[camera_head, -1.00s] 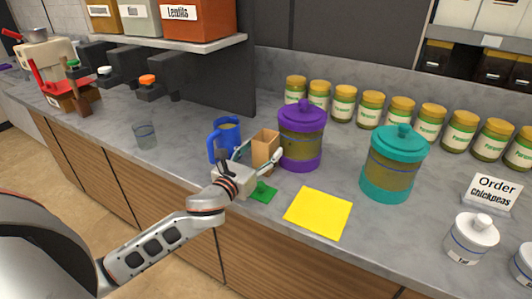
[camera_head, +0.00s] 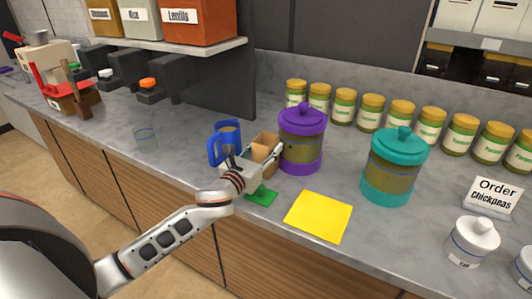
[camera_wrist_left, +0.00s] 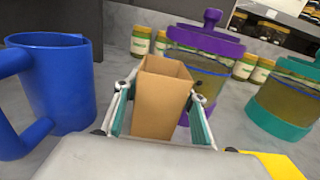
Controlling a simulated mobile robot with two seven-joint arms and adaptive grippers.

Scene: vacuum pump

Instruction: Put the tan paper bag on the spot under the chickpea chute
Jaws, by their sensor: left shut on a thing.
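The tan paper bag (camera_head: 265,146) stands upright with its top open, between the blue mug and the purple-lidded jar. My left gripper (camera_head: 259,160) is shut on it. The left wrist view shows the bag (camera_wrist_left: 161,103) between the two fingers, one on each side. The chute outlets (camera_head: 150,90) stick out from the dark panel at the left; labels on them are too small to read, so I cannot tell which is for chickpeas. An order sign reading "Chickpeas" (camera_head: 492,195) stands at the right. My right gripper is not in view.
The blue mug (camera_head: 217,150) is close on the bag's left, the purple jar (camera_head: 301,150) close on its right. A green mat (camera_head: 262,197) and yellow mat (camera_head: 318,216) lie in front.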

